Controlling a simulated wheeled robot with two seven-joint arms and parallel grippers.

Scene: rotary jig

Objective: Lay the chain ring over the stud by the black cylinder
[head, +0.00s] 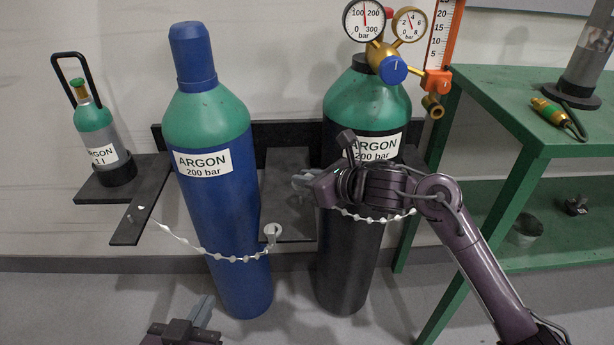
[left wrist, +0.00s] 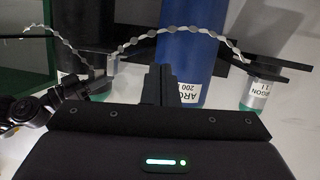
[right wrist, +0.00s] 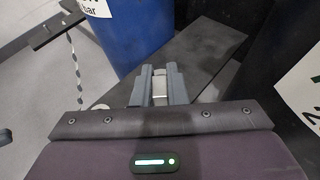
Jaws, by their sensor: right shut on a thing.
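The black cylinder (head: 345,265) with a green top stands right of the blue cylinder (head: 225,220). A pale beaded chain (head: 385,216) crosses its front and passes behind my right arm. My right gripper (head: 303,182) is left of the black cylinder, over the dark plate between the cylinders. In the right wrist view its fingers (right wrist: 160,88) are shut on a small pale piece, seemingly the chain ring; its outline is mostly hidden. The stud by the black cylinder cannot be made out. My left gripper (head: 200,312) is low in front of the blue cylinder; its fingers (left wrist: 159,85) look shut and empty.
A second chain (head: 215,254) crosses the blue cylinder and ends in a pale ring (head: 271,230) at the plate's front left. A small argon bottle (head: 97,140) stands far left. A gauge regulator (head: 390,65) tops the black cylinder. A green bench (head: 500,110) stands right.

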